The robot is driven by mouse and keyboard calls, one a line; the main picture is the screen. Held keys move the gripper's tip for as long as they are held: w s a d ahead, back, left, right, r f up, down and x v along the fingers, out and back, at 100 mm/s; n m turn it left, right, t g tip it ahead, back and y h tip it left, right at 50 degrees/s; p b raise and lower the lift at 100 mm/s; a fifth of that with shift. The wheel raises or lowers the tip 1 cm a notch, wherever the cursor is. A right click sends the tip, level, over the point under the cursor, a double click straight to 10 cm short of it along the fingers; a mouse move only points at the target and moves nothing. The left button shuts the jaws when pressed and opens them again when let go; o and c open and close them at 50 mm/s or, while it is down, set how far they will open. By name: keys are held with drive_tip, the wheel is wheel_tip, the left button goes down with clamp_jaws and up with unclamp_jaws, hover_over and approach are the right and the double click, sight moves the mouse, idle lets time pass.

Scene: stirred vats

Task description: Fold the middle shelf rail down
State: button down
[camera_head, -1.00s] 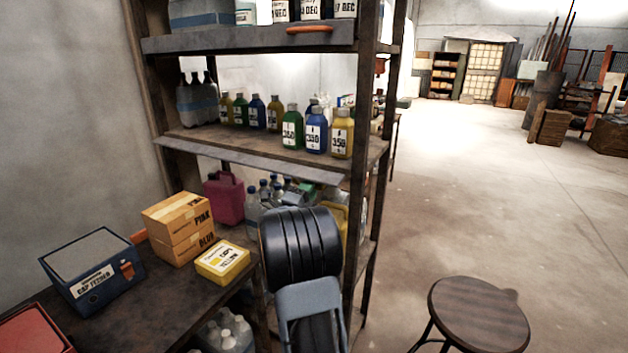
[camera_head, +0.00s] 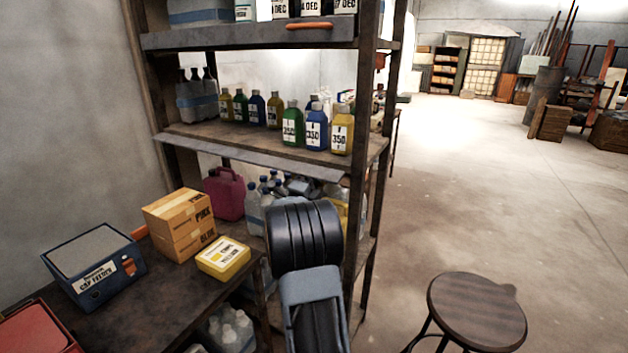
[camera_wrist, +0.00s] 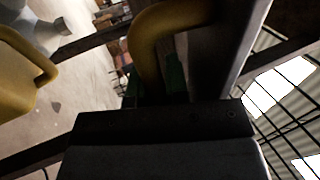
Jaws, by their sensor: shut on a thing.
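The middle shelf rail (camera_head: 245,155) is a grey strip along the front edge of the middle shelf (camera_head: 215,135), tilted outward and hanging below the board. My arm's black wrist is below its right part, and my gripper is hidden there in the head view. In the wrist view, my gripper (camera_wrist: 155,85) is shut around a yellow-orange curved bar (camera_wrist: 148,45), which looks like the rail's handle. The bar runs toward a grey strip (camera_wrist: 238,40), probably the rail. The handle is not visible in the head view.
Several bottles (camera_head: 313,130) stand on the middle shelf. The top rail (camera_head: 230,38) has an orange handle (camera_head: 310,26). A pink jug (camera_head: 223,195) and bottles sit below. A bench (camera_head: 165,290) with boxes is left; a stool (camera_head: 478,310) is right. A yellow jug (camera_wrist: 20,75) is close in the wrist view.

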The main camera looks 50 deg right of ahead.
drive_tip(key=shift+a+r+g+y, duration=0.2)
drive_tip(key=shift+a+g+y, duration=0.15)
drive_tip(key=shift+y, duration=0.85)
drive_tip(key=c, duration=1.4)
unclamp_jaws()
drive_tip(key=b+v, duration=0.2)
drive_tip(key=v, duration=1.2)
drive_tip(key=shift+s+d, duration=0.1)
